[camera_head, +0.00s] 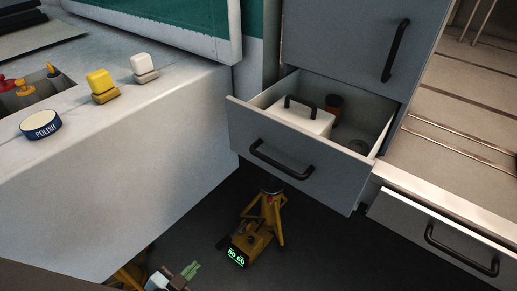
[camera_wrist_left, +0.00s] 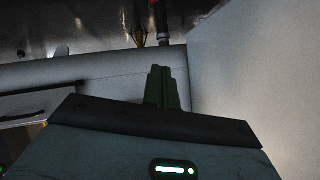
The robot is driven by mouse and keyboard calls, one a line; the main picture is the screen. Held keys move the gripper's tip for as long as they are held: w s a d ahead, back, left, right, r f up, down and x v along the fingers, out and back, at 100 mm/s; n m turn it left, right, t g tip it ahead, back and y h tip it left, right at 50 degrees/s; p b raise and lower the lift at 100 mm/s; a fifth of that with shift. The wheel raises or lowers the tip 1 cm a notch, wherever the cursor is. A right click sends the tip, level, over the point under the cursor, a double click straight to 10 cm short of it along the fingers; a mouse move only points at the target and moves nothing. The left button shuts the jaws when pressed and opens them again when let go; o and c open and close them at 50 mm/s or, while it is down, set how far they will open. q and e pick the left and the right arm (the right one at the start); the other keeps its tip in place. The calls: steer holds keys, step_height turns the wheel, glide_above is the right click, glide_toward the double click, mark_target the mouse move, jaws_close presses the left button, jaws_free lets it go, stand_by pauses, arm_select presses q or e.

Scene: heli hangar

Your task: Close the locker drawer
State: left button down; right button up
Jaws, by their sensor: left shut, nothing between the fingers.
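The grey locker drawer (camera_head: 325,178) is pulled out in the head view. Its front has a black bar handle (camera_head: 279,163). Inside are a white case (camera_head: 292,120) with a dark handle, a dark brown jar (camera_head: 334,104) and a dark round item (camera_head: 359,147). My left gripper (camera_head: 190,270) is low at the bottom edge of the head view, left of and below the drawer, apart from it. Its green fingers are together and empty. They also show in the left wrist view (camera_wrist_left: 167,88). My right gripper is not in view.
A grey workbench (camera_head: 150,150) fills the left, with a polish tin (camera_head: 41,124), a yellow block (camera_head: 101,83) and a white block (camera_head: 143,66). A yellow stand (camera_head: 268,220) with a green display is on the floor below the drawer. Another closed drawer (camera_head: 440,235) is at right.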

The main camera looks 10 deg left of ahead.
arm_select(q)
steer(key=w+r+m+t+h+b, duration=0.1)
steer(key=w+r+m+t+h, duration=0.1)
steer(key=w+r+m, duration=0.7)
steer(key=m+t+h+b, duration=0.15)
steer(key=m+h, duration=0.25)
steer(key=m, duration=0.4)
glide_toward(252, 142)
steer(key=p+x, duration=0.2)
steer(key=x, duration=0.3)
steer(key=shift+w+d+r, duration=0.15)
steer(key=shift+w, duration=0.05)
steer(key=shift+w+d, duration=0.3)
steer(key=shift+w, duration=0.25)
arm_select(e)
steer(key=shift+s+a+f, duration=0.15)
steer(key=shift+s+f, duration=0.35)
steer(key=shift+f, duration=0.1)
arm_select(q)
steer(key=shift+w, duration=0.1)
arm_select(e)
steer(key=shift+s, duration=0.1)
